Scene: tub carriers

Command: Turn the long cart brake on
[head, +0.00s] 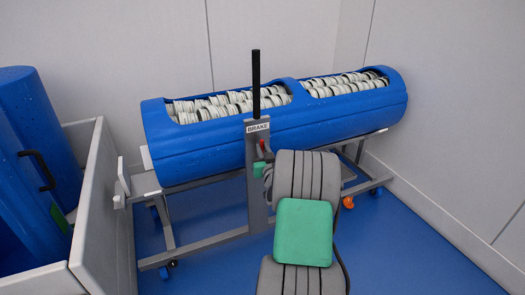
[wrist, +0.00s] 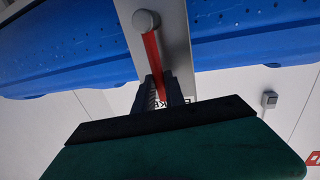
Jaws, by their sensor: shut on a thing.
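The long cart carries a long blue tub (head: 205,160) on a grey frame (head: 215,242). A grey post with a black top handle (head: 256,80) stands at its front and bears a BRAKE label (head: 257,127). The red brake lever (head: 262,146) is just below the label, mostly hidden by my arm. In the wrist view the red lever (wrist: 153,50) runs from a round grey pivot (wrist: 146,20) towards the label, which is partly covered. My gripper (wrist: 162,90) is shut on the lever's free end; its fingers hide the tip.
The tub holds several rows of whitish stacked pieces (head: 235,100). A grey walled carrier (head: 95,220) with blue tubs (head: 45,110) stands close on the left. Walls are behind and at the right. Blue floor (head: 420,250) is clear at front right. An orange caster part (head: 348,202) shows under the cart.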

